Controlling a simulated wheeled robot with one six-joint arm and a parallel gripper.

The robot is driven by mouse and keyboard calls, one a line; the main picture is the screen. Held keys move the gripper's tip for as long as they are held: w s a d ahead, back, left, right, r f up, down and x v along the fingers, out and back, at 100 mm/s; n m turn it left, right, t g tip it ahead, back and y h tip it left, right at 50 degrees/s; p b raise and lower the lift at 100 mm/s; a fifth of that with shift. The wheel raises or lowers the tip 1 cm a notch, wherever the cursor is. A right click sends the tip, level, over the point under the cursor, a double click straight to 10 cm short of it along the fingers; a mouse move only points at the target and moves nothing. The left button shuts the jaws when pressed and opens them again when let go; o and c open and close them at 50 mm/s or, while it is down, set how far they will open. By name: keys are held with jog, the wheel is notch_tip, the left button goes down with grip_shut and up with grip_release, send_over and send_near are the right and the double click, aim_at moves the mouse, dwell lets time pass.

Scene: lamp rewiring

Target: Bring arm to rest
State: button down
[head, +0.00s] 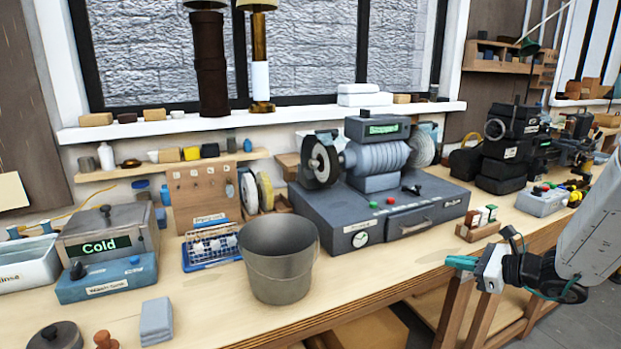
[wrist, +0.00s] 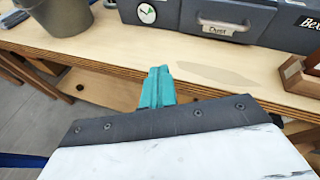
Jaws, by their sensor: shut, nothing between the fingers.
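My gripper (head: 462,262) is at the right of the head view, in front of the workbench's front edge. Its teal fingers are shut together and hold nothing. In the wrist view the closed fingers (wrist: 157,88) point toward the bench edge, and no object is between them. My arm comes in from the right side of the head view.
The workbench (head: 355,277) carries a metal bucket (head: 278,262), a grinder (head: 375,165) on a grey base, a box reading "Cold" (head: 105,232) and a small wooden rack (head: 478,230). Bare bench top lies between the bucket and the rack. Shelves sit under the bench.

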jog(key=s+a+r+n+g, duration=0.2)
jog(key=s+a+n+g, duration=0.35)
jog(key=s+n, duration=0.2)
jog(key=s+a+r+n+g, duration=0.35)
jog(key=s+a+n, duration=0.25)
jog(key=s, duration=0.2)
jog(key=s+r+n+h, duration=0.3)
jog(key=s+n, duration=0.3)
jog(key=s, duration=0.2)
jog(key=s+d+r+n+h, duration=0.1)
jog(key=s+r+n+h, duration=0.3)
jog(key=s+n+h, duration=0.2)
jog(key=shift+s+d, duration=0.2)
jog(key=shift+s, duration=1.05)
jog(key=shift+r, duration=0.1)
